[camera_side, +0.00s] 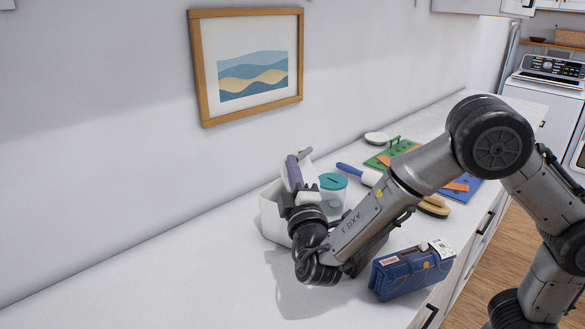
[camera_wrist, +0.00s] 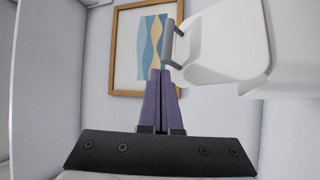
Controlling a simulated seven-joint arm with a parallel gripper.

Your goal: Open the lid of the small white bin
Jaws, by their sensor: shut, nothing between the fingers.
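The small white bin (camera_side: 270,212) stands on the counter against the wall, partly hidden behind my gripper. Its white lid (camera_side: 306,162), with a grey handle (camera_side: 304,152), appears tilted up on the bin's right side. The lid (camera_wrist: 215,45) also fills the upper right of the wrist view, with its grey handle (camera_wrist: 174,40) at the left edge. My gripper (camera_side: 292,158) has purple fingers, pressed together and pointing up beside the lid. In the wrist view the fingertips (camera_wrist: 160,73) lie close to the handle's lower end; I cannot tell whether they touch. Nothing is between them.
A clear container with a teal lid (camera_side: 332,187) stands right of the bin. A brush (camera_side: 434,207), a green board (camera_side: 390,153) and a white dish (camera_side: 376,138) lie farther right. The left counter (camera_side: 150,285) is clear.

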